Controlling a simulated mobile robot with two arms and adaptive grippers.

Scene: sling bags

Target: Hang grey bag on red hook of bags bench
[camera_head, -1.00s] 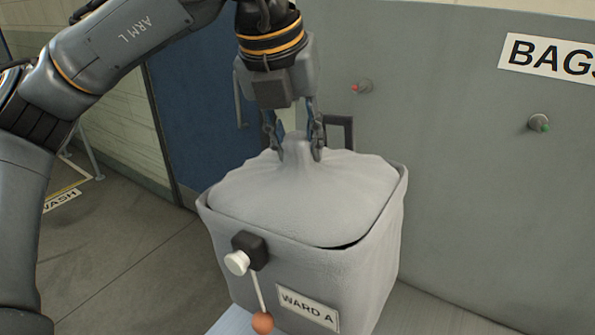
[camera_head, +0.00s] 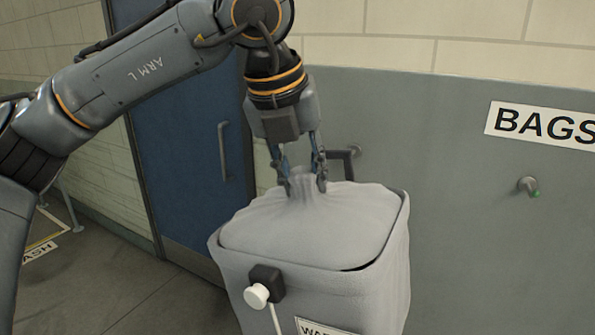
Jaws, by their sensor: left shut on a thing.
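The grey bag (camera_head: 310,230) is a boxy cloth sack with a white label, partly cut off by the lower edge. My left gripper (camera_head: 308,186) is shut on the gathered cloth at its top. A dark square loop (camera_head: 347,178) stands up at the bag's back, behind the gripper. A grey wall peg (camera_head: 354,151), where the red hook was seen earlier, shows right at the loop's top corner; its red tip is hidden. I cannot tell whether loop and peg touch. My right gripper is not in view.
A green-tipped hook (camera_head: 527,187) sticks out of the grey panel (camera_head: 460,240) at right, below a BAGS sign (camera_head: 540,124). A blue door (camera_head: 190,140) is behind my left arm. A white knob (camera_head: 257,295) on a black block is on the bag's front.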

